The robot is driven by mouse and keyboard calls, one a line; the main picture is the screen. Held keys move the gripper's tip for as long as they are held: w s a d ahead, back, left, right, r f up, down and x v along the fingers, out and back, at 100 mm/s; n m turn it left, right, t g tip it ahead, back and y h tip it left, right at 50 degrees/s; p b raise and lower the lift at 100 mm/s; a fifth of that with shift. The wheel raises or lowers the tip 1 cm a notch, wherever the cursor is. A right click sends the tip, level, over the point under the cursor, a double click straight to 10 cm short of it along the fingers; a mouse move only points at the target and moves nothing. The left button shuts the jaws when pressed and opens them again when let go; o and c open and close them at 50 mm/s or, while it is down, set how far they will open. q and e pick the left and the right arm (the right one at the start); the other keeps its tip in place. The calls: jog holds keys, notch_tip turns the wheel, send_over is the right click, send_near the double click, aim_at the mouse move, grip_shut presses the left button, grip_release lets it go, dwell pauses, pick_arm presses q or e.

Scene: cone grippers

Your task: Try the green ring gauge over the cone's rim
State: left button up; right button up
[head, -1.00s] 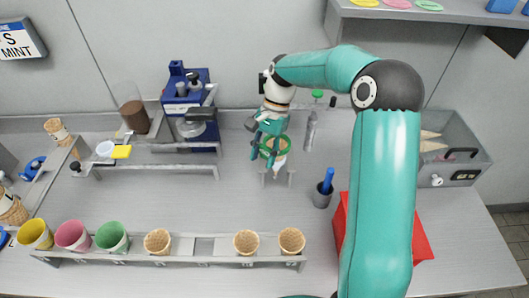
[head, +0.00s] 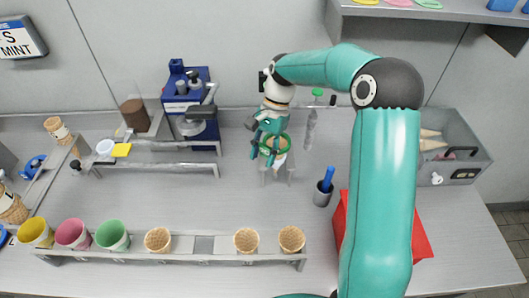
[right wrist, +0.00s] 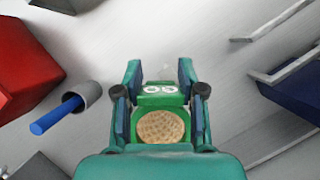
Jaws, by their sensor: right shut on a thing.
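My right gripper (head: 272,137) is shut on the green ring gauge (head: 276,145) above a small stand at the back middle. In the right wrist view, the gauge (right wrist: 160,99) sits between the two fingers, with white marks on its tab. A round waffle surface of the cone (right wrist: 160,127) shows through the ring's opening. In the head view, a pale part of the cone (head: 280,160) shows just below the ring. I cannot tell whether the ring is around the rim or just above it. My left gripper is not in view.
The stand (head: 290,171) has clear counter in front. A front rack (head: 204,258) carries cups and waffle cones. A blue machine (head: 188,105) stands left of the gripper. A grey cup (head: 322,198) with a blue handle and a red box (head: 421,240) are to the right.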

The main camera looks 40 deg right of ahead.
jog(key=shift+r+p, duration=0.1)
jog(key=shift+p, duration=0.4)
dwell(1.0)
jog(key=shift+p, duration=0.7)
dwell(2.5)
jog(key=o, duration=1.1)
jog(key=shift+d+r, duration=0.1)
jog(key=v, duration=1.1)
jog(key=shift+d+r, duration=0.2)
jog(key=shift+d, duration=0.1)
